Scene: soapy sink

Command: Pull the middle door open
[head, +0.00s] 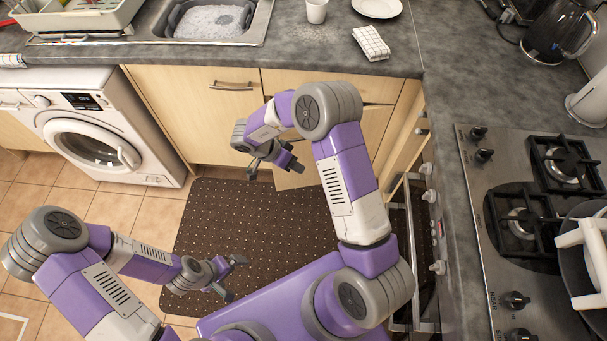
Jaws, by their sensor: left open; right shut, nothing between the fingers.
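The wooden cabinet door under the drawer front, which I take as the middle door (292,181), is in the centre of the head view. It is mostly hidden behind my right arm. Its lower part juts out over the mat and a dark gap shows along its top, so it looks ajar. My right gripper (274,164) is shut and empty, just in front of this door. I cannot tell whether it touches it. My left gripper (233,279) is open and empty, low over the mat, well away from the doors.
A door with a bar handle (233,86) is closed on the left. A washing machine (95,130) stands further left. The oven front (425,210) and gas hob (525,215) are close on the right. A dark dotted mat (215,225) covers the floor.

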